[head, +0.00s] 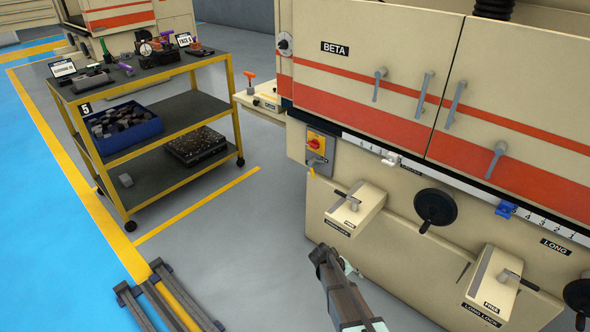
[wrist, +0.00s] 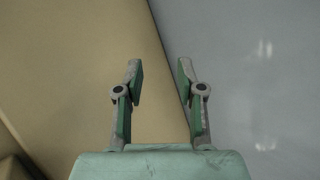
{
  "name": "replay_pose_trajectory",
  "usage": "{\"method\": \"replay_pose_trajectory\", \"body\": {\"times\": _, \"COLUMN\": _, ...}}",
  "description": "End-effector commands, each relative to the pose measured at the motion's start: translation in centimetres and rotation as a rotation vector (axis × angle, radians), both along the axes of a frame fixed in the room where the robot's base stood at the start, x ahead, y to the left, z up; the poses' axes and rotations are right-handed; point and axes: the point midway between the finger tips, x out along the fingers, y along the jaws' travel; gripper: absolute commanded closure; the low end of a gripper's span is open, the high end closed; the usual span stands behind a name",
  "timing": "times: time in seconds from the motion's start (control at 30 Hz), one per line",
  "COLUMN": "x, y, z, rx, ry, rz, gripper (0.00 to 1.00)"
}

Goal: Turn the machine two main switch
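The main switch (head: 316,140) is a red rotary knob on a yellow plate, set in a grey panel on the left part of the beige machine labelled BETA (head: 336,48). The wording around the switch is too small to read. My gripper (head: 336,262) is low in front of the machine, below the switch in the picture and apart from it. In the wrist view, my gripper (wrist: 159,64) is open, with nothing between its fingers. The wrist view shows a beige surface and grey floor beyond the fingers; the switch is not in it.
Lock boxes with levers (head: 356,209) and a black handwheel (head: 436,207) stick out from the machine front. A yellow-framed cart (head: 160,143) with tools stands at the left. A dark metal frame (head: 150,303) lies at the lower left. The floor between is clear.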

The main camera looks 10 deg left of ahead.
Motion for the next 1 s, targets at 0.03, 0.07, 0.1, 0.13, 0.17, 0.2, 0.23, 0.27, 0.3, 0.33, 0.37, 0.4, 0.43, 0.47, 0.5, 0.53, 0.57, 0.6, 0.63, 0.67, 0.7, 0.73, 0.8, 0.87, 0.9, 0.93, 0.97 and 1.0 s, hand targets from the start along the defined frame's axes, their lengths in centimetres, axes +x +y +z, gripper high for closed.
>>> {"method": "replay_pose_trajectory", "body": {"times": 0.03, "x": 3.7, "y": 2.3, "z": -0.4, "rx": -0.023, "ry": -0.045, "rz": 0.041, "gripper": 0.62}}
{"method": "replay_pose_trajectory", "body": {"times": 0.07, "x": 5.3, "y": 3.5, "z": 0.2, "rx": -0.039, "ry": -0.071, "rz": 0.063, "gripper": 0.62}}
{"method": "replay_pose_trajectory", "body": {"times": 0.1, "x": 7.3, "y": 5.0, "z": 1.0, "rx": -0.060, "ry": -0.105, "rz": 0.093, "gripper": 0.62}}
{"method": "replay_pose_trajectory", "body": {"times": 0.13, "x": 8.7, "y": 6.1, "z": 1.6, "rx": -0.074, "ry": -0.129, "rz": 0.113, "gripper": 0.62}}
{"method": "replay_pose_trajectory", "body": {"times": 0.17, "x": 10.1, "y": 7.2, "z": 2.4, "rx": -0.088, "ry": -0.153, "rz": 0.133, "gripper": 0.62}}
{"method": "replay_pose_trajectory", "body": {"times": 0.2, "x": 11.8, "y": 8.8, "z": 3.3, "rx": -0.106, "ry": -0.185, "rz": 0.157, "gripper": 0.62}}
{"method": "replay_pose_trajectory", "body": {"times": 0.23, "x": 13.0, "y": 9.9, "z": 4.1, "rx": -0.119, "ry": -0.208, "rz": 0.176, "gripper": 0.62}}
{"method": "replay_pose_trajectory", "body": {"times": 0.27, "x": 14.1, "y": 11.0, "z": 4.8, "rx": -0.131, "ry": -0.231, "rz": 0.192, "gripper": 0.62}}
{"method": "replay_pose_trajectory", "body": {"times": 0.3, "x": 15.6, "y": 12.6, "z": 5.8, "rx": -0.147, "ry": -0.261, "rz": 0.215, "gripper": 0.62}}
{"method": "replay_pose_trajectory", "body": {"times": 0.33, "x": 16.7, "y": 13.7, "z": 6.6, "rx": -0.159, "ry": -0.284, "rz": 0.230, "gripper": 0.62}}
{"method": "replay_pose_trajectory", "body": {"times": 0.37, "x": 18.1, "y": 14.0, "z": 7.9, "rx": -0.179, "ry": -0.319, "rz": 0.242, "gripper": 0.62}}
{"method": "replay_pose_trajectory", "body": {"times": 0.4, "x": 19.7, "y": 14.9, "z": 9.4, "rx": -0.203, "ry": -0.362, "rz": 0.261, "gripper": 0.62}}
{"method": "replay_pose_trajectory", "body": {"times": 0.43, "x": 21.0, "y": 15.7, "z": 10.6, "rx": -0.220, "ry": -0.396, "rz": 0.276, "gripper": 0.62}}
{"method": "replay_pose_trajectory", "body": {"times": 0.47, "x": 22.2, "y": 16.5, "z": 11.8, "rx": -0.237, "ry": -0.431, "rz": 0.291, "gripper": 0.62}}
{"method": "replay_pose_trajectory", "body": {"times": 0.5, "x": 23.9, "y": 17.6, "z": 13.5, "rx": -0.261, "ry": -0.476, "rz": 0.312, "gripper": 0.62}}
{"method": "replay_pose_trajectory", "body": {"times": 0.53, "x": 25.1, "y": 18.5, "z": 14.9, "rx": -0.279, "ry": -0.512, "rz": 0.326, "gripper": 0.62}}
{"method": "replay_pose_trajectory", "body": {"times": 0.57, "x": 26.2, "y": 19.4, "z": 16.3, "rx": -0.298, "ry": -0.548, "rz": 0.341, "gripper": 0.62}}
{"method": "replay_pose_trajectory", "body": {"times": 0.6, "x": 27.6, "y": 20.6, "z": 18.2, "rx": -0.321, "ry": -0.594, "rz": 0.362, "gripper": 0.62}}
{"method": "replay_pose_trajectory", "body": {"times": 0.63, "x": 28.5, "y": 21.5, "z": 19.6, "rx": -0.339, "ry": -0.625, "rz": 0.376, "gripper": 0.62}}
{"method": "replay_pose_trajectory", "body": {"times": 0.67, "x": 29.3, "y": 22.3, "z": 21.0, "rx": -0.354, "ry": -0.657, "rz": 0.388, "gripper": 0.62}}
{"method": "replay_pose_trajectory", "body": {"times": 0.7, "x": 30.3, "y": 23.3, "z": 22.7, "rx": -0.376, "ry": -0.695, "rz": 0.405, "gripper": 0.62}}
{"method": "replay_pose_trajectory", "body": {"times": 0.73, "x": 30.9, "y": 24.0, "z": 24.0, "rx": -0.390, "ry": -0.721, "rz": 0.416, "gripper": 0.62}}
{"method": "replay_pose_trajectory", "body": {"times": 0.8, "x": 32.1, "y": 25.4, "z": 26.5, "rx": -0.419, "ry": -0.772, "rz": 0.437, "gripper": 0.62}}
{"method": "replay_pose_trajectory", "body": {"times": 0.87, "x": 32.7, "y": 26.3, "z": 28.2, "rx": -0.438, "ry": -0.806, "rz": 0.452, "gripper": 0.62}}
{"method": "replay_pose_trajectory", "body": {"times": 0.9, "x": 33.0, "y": 26.8, "z": 29.0, "rx": -0.448, "ry": -0.822, "rz": 0.459, "gripper": 0.62}}
{"method": "replay_pose_trajectory", "body": {"times": 0.93, "x": 33.2, "y": 27.1, "z": 29.6, "rx": -0.454, "ry": -0.833, "rz": 0.464, "gripper": 0.62}}
{"method": "replay_pose_trajectory", "body": {"times": 0.97, "x": 33.3, "y": 27.3, "z": 30.0, "rx": -0.458, "ry": -0.841, "rz": 0.467, "gripper": 0.62}}
{"method": "replay_pose_trajectory", "body": {"times": 1.0, "x": 33.5, "y": 27.5, "z": 30.5, "rx": -0.463, "ry": -0.849, "rz": 0.471, "gripper": 0.62}}
